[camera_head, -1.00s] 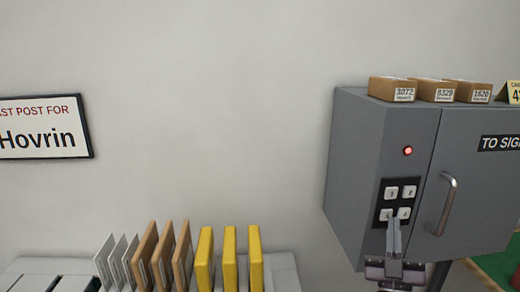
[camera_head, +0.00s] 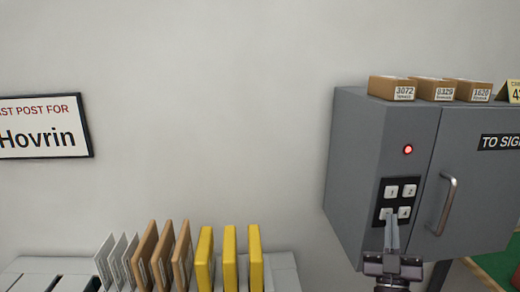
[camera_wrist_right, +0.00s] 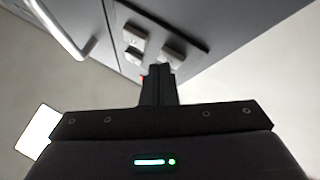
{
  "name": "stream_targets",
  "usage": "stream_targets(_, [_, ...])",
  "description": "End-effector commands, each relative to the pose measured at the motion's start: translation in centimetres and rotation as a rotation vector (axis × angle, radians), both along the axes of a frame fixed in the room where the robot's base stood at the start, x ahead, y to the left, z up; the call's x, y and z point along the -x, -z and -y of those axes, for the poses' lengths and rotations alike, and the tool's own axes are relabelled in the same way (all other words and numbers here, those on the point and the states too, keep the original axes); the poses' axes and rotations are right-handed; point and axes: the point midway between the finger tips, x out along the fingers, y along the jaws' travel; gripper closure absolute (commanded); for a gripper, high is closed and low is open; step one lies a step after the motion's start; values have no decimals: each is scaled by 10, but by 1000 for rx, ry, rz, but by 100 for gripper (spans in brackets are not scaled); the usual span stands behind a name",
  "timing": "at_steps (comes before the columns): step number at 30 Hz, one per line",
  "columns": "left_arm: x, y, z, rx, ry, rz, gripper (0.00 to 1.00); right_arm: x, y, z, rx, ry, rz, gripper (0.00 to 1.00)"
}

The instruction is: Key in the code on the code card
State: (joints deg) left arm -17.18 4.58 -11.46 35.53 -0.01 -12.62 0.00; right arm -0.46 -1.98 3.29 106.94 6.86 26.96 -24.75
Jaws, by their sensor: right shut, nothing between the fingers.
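The yellow code card (camera_head: 514,92) stands on top of the grey cabinet at the right edge of the head view. It is cut off, with only a "4" readable. The dark keypad (camera_head: 397,192) on the cabinet has buttons 1 (camera_head: 391,192), 2 (camera_head: 410,191) and 4 (camera_head: 404,212), plus a lower-left button (camera_head: 385,213) partly hidden by my fingers. My right gripper (camera_head: 392,218) is shut and empty, its tips in front of the lower buttons. In the wrist view its tips (camera_wrist_right: 159,68) are close to the keypad; contact cannot be told. My left gripper is not in view.
The grey cabinet (camera_head: 355,160) has a red lamp (camera_head: 407,149) and a door handle (camera_head: 446,203) right of the keypad. Small labelled boxes (camera_head: 435,89) stand on top. Upright envelopes (camera_head: 229,260) fill a rack at lower left. The wall between is clear.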

Motion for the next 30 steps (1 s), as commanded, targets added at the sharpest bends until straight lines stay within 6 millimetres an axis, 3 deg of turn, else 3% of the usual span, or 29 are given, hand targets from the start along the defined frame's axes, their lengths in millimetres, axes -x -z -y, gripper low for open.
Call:
stream_targets(25, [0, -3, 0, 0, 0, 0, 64, 10, 0, 1, 0, 0, 0, 100])
stream_targets(30, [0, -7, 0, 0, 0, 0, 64, 21, 0, 2, 0, 1, -1, 100])
